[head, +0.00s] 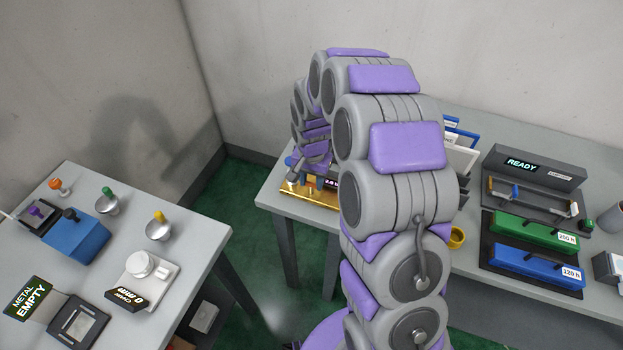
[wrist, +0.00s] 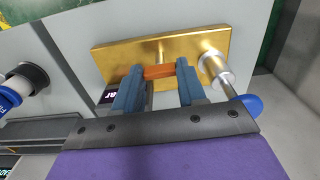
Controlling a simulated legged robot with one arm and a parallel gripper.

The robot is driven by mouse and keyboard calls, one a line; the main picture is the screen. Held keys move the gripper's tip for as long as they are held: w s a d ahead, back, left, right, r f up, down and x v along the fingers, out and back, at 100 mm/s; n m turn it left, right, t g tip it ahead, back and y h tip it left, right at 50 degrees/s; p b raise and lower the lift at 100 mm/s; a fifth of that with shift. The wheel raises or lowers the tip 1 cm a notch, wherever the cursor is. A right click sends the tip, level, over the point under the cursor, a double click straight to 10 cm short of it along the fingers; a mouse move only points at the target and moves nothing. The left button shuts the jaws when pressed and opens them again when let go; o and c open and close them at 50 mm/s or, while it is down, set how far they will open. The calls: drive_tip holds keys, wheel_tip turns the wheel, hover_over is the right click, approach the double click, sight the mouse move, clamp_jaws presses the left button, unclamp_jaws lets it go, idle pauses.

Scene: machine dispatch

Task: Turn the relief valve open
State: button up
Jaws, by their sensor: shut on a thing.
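A gold plate (wrist: 120,57) carries an orange bar-shaped handle (wrist: 158,72), which I take as the relief valve's handle, on a short gold stem. My gripper (wrist: 159,76) has its blue-grey fingers on either side of this handle and is shut on it. To the right on the same plate is a silver cylinder (wrist: 213,68) with a rod ending in a blue knob (wrist: 250,105). In the head view the gold plate (head: 305,196) sits at the left end of the right-hand table, and my arm hides much of that spot.
The right-hand table holds a READY panel (head: 524,164), a green block (head: 535,230) and a blue block (head: 535,263). A small yellow cup (head: 456,238) stands beside my arm. The left table (head: 200,243) bears funnels, a scale and a METAL EMPTY sign (head: 29,298). Green floor lies between the tables.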

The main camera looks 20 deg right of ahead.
drive_tip(key=shift+r+n, duration=0.1)
drive_tip(key=shift+n, duration=0.2)
drive_tip(key=n+p, duration=0.2)
drive_tip(key=n, duration=0.1)
drive_tip(key=shift+p, duration=0.35)
drive_tip(key=n+p, duration=0.2)
drive_tip(key=n, duration=0.3)
drive_tip(key=n+p, duration=0.2)
drive_tip(key=n, duration=0.3)
drive_tip(key=shift+p, duration=0.4)
drive_tip(key=shift+a+n+p, duration=0.1)
drive_tip(key=shift+n+p, duration=0.6)
drive_tip(key=shift+n, duration=1.3)
drive_tip(key=shift+w, duration=0.1)
drive_tip(key=o, duration=1.1)
drive_tip(key=shift+c, duration=0.2)
